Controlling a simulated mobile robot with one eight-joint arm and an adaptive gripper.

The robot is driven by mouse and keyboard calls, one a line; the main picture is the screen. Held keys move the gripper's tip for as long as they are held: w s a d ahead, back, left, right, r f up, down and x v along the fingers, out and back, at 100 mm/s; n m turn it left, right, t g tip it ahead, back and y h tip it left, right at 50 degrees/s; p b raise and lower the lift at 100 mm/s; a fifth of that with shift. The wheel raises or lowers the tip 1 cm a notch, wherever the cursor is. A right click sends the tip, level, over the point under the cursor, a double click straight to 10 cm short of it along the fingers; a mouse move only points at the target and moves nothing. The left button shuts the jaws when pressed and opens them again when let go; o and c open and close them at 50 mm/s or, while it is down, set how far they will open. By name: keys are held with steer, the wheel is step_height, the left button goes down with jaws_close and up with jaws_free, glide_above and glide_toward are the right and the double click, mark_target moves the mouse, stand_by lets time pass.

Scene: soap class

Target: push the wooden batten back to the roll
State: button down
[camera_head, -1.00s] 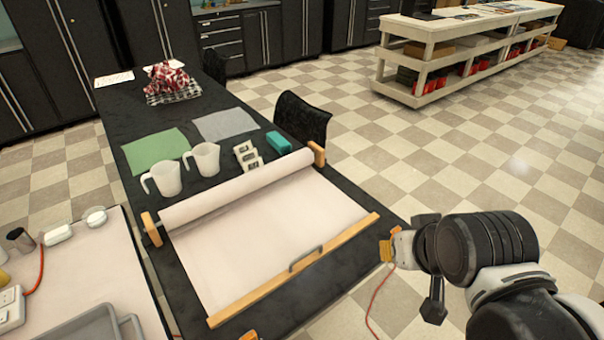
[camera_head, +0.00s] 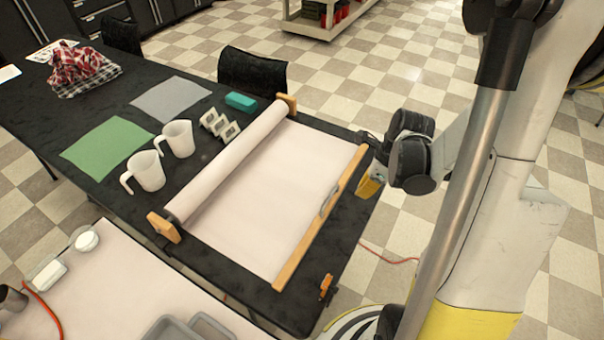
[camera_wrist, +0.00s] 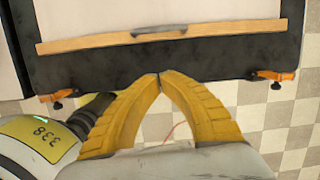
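The wooden batten (camera_head: 303,248) lies along the free end of a pale sheet (camera_head: 270,190) pulled out over the black table. It carries a grey handle (camera_head: 328,203) at its middle, seen also in the wrist view (camera_wrist: 160,33). The sheet's roll (camera_head: 232,163) lies across the table between two wooden end brackets. My gripper (camera_wrist: 159,76) has its yellow fingers together at the tips, with nothing visible between them. It is outside the batten, near the table's edge, apart from the batten. In the head view my gripper (camera_head: 370,183) is partly hidden by my wrist.
Orange clamps (camera_wrist: 273,76) sit on the table's near edge. Beyond the roll are two white jugs (camera_head: 147,171), small framed pieces (camera_head: 220,124), a teal block (camera_head: 240,101), and green and grey cloths. A second table with trays stands at lower left.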

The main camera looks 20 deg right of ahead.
steer(key=shift+m, duration=0.5)
steer(key=b+x, duration=0.1)
steer(key=x, duration=0.2)
steer(key=b+x, duration=0.2)
steer(key=x, duration=0.2)
steer(key=b+x, duration=0.1)
steer(key=x, duration=0.3)
steer(key=shift+s+f+b, duration=0.1)
steer(key=shift+s+b, duration=0.2)
steer(key=shift+w+a+r, duration=0.15)
steer(key=shift+w+a, duration=0.35)
steer(key=shift+w, duration=0.1)
steer(key=shift+w+a+r, duration=0.15)
steer(key=shift+w+a, duration=0.35)
steer(key=shift+w, duration=0.1)
steer(key=shift+w+a+r, duration=0.2)
steer(key=shift+w, duration=0.15)
